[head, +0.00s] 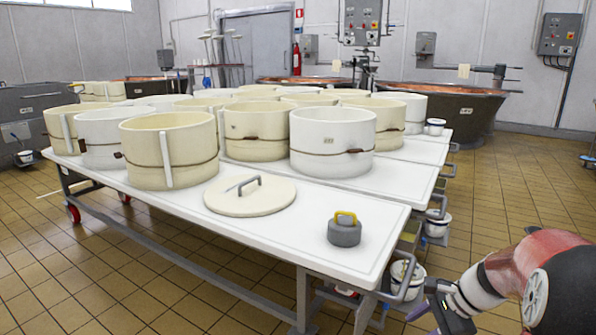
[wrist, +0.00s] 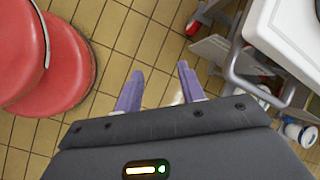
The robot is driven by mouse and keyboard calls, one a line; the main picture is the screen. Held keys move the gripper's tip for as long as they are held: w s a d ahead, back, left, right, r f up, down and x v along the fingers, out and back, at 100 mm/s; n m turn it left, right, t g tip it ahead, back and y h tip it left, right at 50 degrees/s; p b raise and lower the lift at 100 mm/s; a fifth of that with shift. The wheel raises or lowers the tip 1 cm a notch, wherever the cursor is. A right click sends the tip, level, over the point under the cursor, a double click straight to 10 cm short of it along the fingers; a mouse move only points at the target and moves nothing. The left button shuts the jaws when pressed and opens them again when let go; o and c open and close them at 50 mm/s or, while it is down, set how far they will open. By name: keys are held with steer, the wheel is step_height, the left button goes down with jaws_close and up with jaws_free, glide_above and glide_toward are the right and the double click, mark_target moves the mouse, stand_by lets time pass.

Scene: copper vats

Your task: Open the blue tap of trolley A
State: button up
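The nearest white-topped trolley (head: 340,215) stands in front of me; I see no readable letter A on it. Its corner, with a grey tubular handle (wrist: 235,80), shows at the upper right of the wrist view. No blue tap can be clearly made out in either view. A small blue and white item (wrist: 294,132) sits below the handle; I cannot tell what it is. My gripper (wrist: 160,70) is open and empty, its purple fingers apart over the tiled floor, left of the handle. In the head view it is low, beside the trolley's right end.
Several cream and white cheese moulds (head: 168,150), a round lid (head: 250,196) and a grey weight with a yellow handle (head: 344,230) stand on the trolley tops. A white bucket (head: 408,278) hangs at the near end. A red rounded shape (wrist: 45,70) is left of my gripper.

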steer(key=s+a+r+n+t+h, duration=0.1)
steer(key=s+a+r+n+h, duration=0.1)
steer(key=s+n, duration=0.3)
steer(key=s+a+r+n+h, duration=0.2)
steer(key=s+a+r+n, duration=0.2)
steer(key=s+a+n, duration=0.1)
steer(key=s+a+r+n+t+h, duration=0.1)
steer(key=s+a+r+n, duration=0.2)
steer(key=s+n, duration=0.3)
steer(key=shift+s+a+r+t+h, duration=0.35)
steer(key=shift+s+a, duration=0.25)
steer(key=shift+s, duration=0.5)
